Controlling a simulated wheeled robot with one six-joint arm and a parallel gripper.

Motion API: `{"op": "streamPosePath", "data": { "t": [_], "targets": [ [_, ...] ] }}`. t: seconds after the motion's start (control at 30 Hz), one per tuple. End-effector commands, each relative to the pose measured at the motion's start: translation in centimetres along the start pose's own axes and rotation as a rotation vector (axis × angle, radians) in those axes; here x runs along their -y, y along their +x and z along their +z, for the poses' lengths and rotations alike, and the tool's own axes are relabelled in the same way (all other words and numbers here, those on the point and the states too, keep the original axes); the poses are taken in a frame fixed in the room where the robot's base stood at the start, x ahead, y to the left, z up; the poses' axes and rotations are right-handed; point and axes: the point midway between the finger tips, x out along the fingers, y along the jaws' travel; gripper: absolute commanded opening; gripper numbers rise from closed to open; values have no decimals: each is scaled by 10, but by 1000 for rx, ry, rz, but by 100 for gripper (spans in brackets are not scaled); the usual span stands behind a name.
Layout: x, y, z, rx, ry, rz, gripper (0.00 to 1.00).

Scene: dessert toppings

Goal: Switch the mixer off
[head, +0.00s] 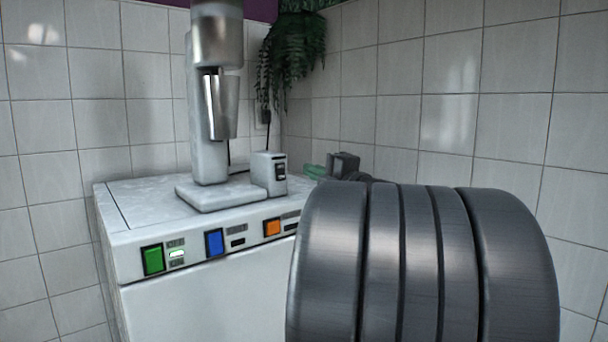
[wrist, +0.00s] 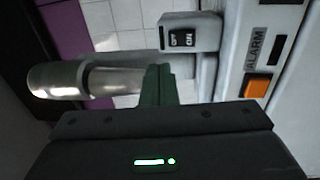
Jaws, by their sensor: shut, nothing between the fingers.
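The mixer (head: 207,150) stands on the white cabinet top, with a grey body, a silver head and a metal cup (head: 220,105). A small grey switch box (head: 268,174) sits on its base at the right. The box's black rocker switch (head: 280,171) faces right; in the wrist view the switch (wrist: 183,39) shows small white lettering, with ON partly legible. I cannot tell its position. My gripper (head: 315,172) is to the right of the box, apart from it. Its green fingers (wrist: 158,84) are shut and empty, below the switch in the wrist view.
The white cabinet (head: 200,300) has green (head: 153,260), blue (head: 214,243) and orange (head: 272,227) buttons along its front edge. A small indicator beside the green one is lit. A hanging plant (head: 292,50) is behind the mixer. Tiled walls close the corner.

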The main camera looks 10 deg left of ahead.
Motion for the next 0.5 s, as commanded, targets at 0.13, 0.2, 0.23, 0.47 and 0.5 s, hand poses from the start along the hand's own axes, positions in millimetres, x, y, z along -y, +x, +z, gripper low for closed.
{"op": "streamPosePath", "data": {
  "t": [0.13, 0.2, 0.23, 0.47, 0.5],
  "targets": [
    [-6, -24, 1, 5, -3, 1, 0],
    [-8, -32, 1, 4, -2, 2, 0],
    [-8, -34, 1, 4, -1, 1, 0],
    [-11, -45, 0, 1, -1, 0, 0],
    [-11, -45, 0, 0, -1, 0, 0]
  ]
}}
